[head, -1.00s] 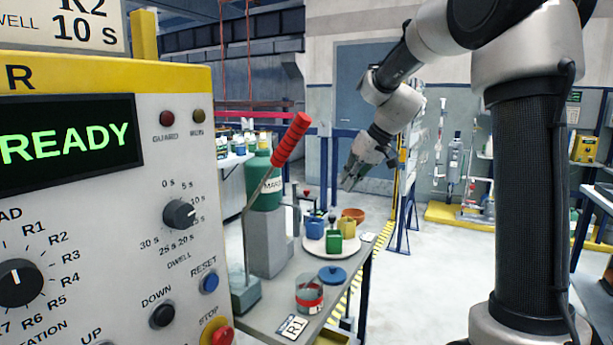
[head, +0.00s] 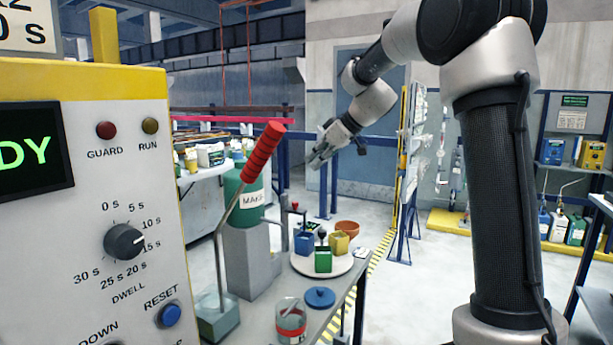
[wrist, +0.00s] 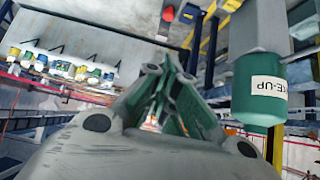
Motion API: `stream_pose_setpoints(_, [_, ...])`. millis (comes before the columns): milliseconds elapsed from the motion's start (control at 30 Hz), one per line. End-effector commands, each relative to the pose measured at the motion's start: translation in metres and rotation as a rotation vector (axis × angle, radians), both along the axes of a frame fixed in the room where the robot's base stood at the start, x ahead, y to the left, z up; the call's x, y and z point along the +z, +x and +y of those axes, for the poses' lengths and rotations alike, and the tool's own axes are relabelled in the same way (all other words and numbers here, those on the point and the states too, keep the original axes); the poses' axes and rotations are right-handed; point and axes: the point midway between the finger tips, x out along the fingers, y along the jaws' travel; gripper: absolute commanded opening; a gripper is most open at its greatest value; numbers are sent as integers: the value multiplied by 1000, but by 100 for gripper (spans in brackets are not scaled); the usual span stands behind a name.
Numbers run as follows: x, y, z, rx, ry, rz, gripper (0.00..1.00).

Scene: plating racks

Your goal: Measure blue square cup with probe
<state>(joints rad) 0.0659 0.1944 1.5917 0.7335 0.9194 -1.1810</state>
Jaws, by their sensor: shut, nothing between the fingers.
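The blue square cup (head: 304,243) stands on a round pale plate (head: 340,267), left of a yellow square cup (head: 340,243) and behind a green square cup (head: 323,261). A dark round knob (head: 321,234) rises among the cups; I cannot tell whether it is the probe. My gripper (head: 314,160) is in the air above and behind the plate, well apart from the cups. It is shut and empty; its fingers also show converging in the wrist view (wrist: 162,105). No cup is identifiable in the wrist view.
A control panel (head: 125,200) fills the left side. A red-handled lever (head: 262,152) and a green MAKE-UP container (head: 245,200) stand beside the plate. Floor right of the bench is open.

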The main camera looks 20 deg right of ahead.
Motion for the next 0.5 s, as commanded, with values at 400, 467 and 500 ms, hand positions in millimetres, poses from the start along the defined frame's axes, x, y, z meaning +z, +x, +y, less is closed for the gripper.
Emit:
stream_pose_setpoints(400, [-61, 42, 43, 1, 1, 3, 0])
stream_pose_setpoints(467, [-69, 46, 47, -1, 0, 3, 0])
stream_pose_setpoints(500, [-76, 45, 45, -2, 0, 5, 0])
